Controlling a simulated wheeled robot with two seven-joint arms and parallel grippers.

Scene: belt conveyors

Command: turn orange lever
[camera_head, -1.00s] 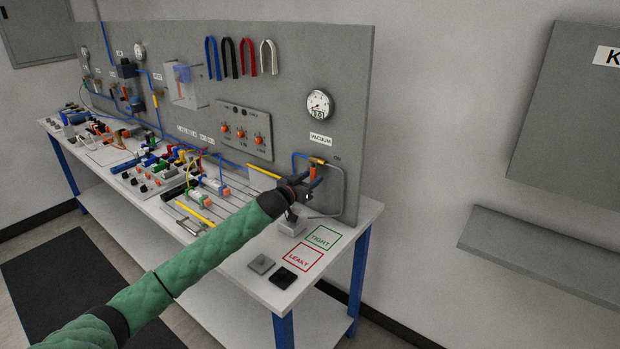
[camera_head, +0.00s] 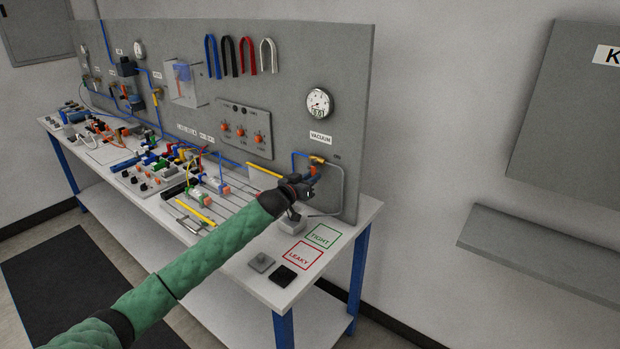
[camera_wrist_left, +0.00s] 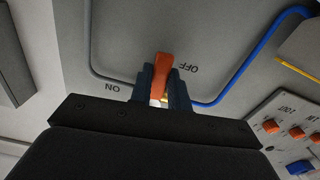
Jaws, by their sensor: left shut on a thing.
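The orange lever (camera_wrist_left: 161,76) sits on the grey panel between the OFF and ON markings in the left wrist view, where those markings appear upside down. My left gripper (camera_wrist_left: 161,92) has its two dark fingers on either side of the lever and is shut on it. In the head view my left gripper (camera_head: 306,186) is at the right end of the bench, below the VACUUM label (camera_head: 320,138), and the lever is mostly hidden there. My right gripper is out of view.
A round gauge (camera_head: 319,102) is above the VACUUM label. Blue tubing (camera_wrist_left: 262,48) and a grey tube (camera_wrist_left: 89,45) run close to the lever. The TIGHT square (camera_head: 322,237) and LEAKY square (camera_head: 299,256) lie on the white bench top, beside a grey block (camera_head: 262,263) and a black block (camera_head: 283,276).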

